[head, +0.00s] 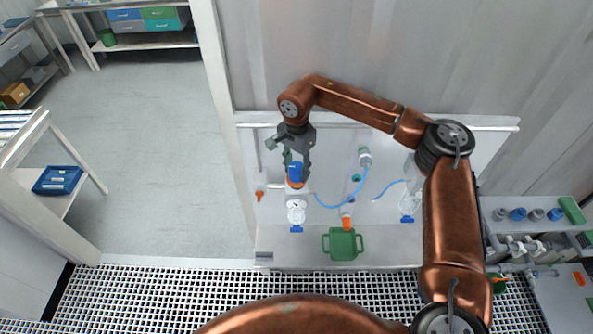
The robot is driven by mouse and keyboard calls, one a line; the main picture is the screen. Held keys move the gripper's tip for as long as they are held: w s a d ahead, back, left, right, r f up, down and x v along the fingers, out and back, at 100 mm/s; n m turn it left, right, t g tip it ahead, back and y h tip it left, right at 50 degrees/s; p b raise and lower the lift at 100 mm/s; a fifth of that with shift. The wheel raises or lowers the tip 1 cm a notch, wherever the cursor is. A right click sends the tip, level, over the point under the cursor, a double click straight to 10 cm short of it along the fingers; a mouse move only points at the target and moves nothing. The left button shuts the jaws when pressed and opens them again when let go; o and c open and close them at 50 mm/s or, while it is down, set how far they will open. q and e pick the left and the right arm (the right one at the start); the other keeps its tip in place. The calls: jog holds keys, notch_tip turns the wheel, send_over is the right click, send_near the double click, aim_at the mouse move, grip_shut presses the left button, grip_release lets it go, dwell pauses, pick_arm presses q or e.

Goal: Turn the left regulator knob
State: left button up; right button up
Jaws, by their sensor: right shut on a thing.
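The left regulator has a blue knob (295,172) with an orange band under it, and a round white gauge (296,212) sits just in front of it. My right gripper (297,163) comes down from above and is shut on the blue knob. Its fingers hide part of the knob, so how far it is turned cannot be told. My left gripper is not in view.
Blue tubing (328,206) curves right of the regulator toward a clear fitting (365,158). Open floor (150,150) lies to the left.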

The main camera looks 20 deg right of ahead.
aim_at(296, 167)
jog(key=shift+n, duration=0.3)
jog(key=o, duration=1.2)
notch_tip(296, 167, up, 12)
jog(key=shift+r, duration=0.1)
dwell(0.5)
